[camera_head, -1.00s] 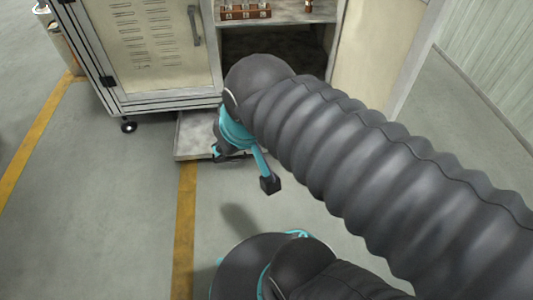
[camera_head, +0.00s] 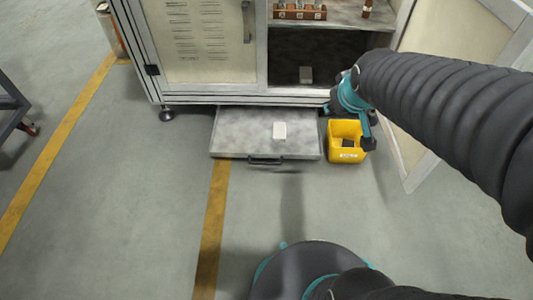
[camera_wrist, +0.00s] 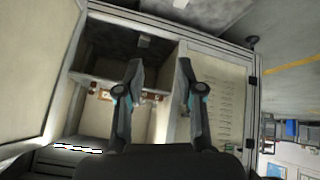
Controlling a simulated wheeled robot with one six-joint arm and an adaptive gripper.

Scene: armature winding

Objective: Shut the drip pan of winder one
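The drip pan (camera_head: 240,143) is a flat grey tray pulled out under the cabinet (camera_head: 205,45), with a dark handle (camera_head: 265,161) on its front edge. A small white block (camera_head: 280,130) lies on it. My gripper (camera_wrist: 158,68) shows two separated fingers in the wrist view, with nothing between them. In the head view my wrist is right of the pan, above the yellow bin, and the fingertips are hard to make out. The wrist view faces the cabinet's open compartment; I cannot clearly make out the pan there.
A yellow bin (camera_head: 345,154) stands on the floor just right of the pan. The cabinet's right door (camera_head: 415,150) stands open behind my arm; the louvred left door is shut. A grey block (camera_head: 305,75) sits in the lower compartment. Floor before the pan is clear.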

